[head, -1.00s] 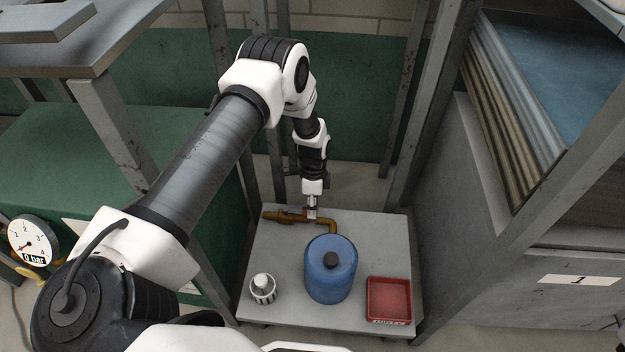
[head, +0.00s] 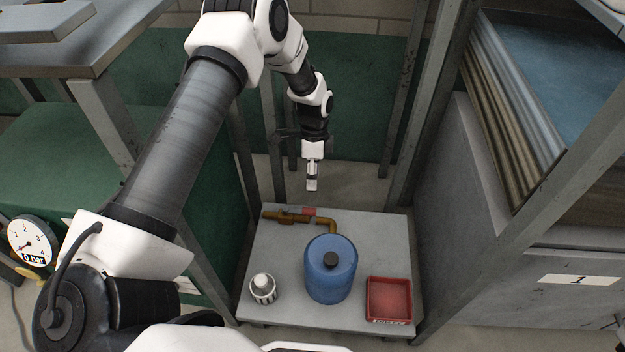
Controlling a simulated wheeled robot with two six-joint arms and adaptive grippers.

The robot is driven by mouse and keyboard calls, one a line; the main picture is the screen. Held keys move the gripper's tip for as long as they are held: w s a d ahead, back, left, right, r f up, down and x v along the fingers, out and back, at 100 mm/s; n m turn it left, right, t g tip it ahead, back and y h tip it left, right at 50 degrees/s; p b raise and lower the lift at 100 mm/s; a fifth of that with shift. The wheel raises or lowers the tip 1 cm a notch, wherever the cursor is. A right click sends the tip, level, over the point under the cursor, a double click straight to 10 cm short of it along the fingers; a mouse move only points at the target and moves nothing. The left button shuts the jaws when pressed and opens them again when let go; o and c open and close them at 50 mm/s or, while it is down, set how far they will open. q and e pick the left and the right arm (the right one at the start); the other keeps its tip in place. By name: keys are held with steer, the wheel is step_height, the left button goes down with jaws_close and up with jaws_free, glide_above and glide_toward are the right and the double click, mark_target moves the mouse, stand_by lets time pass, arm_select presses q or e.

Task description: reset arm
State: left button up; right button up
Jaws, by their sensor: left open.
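My left gripper (head: 312,186) is open and empty. It points down and hangs in the air above the back edge of the grey rack shelf, apart from the things on it. My left arm comes in from the lower left and bends down at the top. A brown pipe (head: 318,219) with a red part (head: 309,211) lies at the back of the shelf, just below the gripper in the picture. My right gripper does not show.
On the grey shelf (head: 270,245) stand a blue canister (head: 331,275), a small white striped container (head: 263,289) and a red tray (head: 389,300). Metal posts (head: 478,265) frame the shelf. A gauge (head: 33,240) stands at far left. A grey cabinet is at right.

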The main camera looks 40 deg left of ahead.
arm_select(q)
steer(key=shift+a+r, duration=0.1)
steer(key=shift+r, duration=0.3)
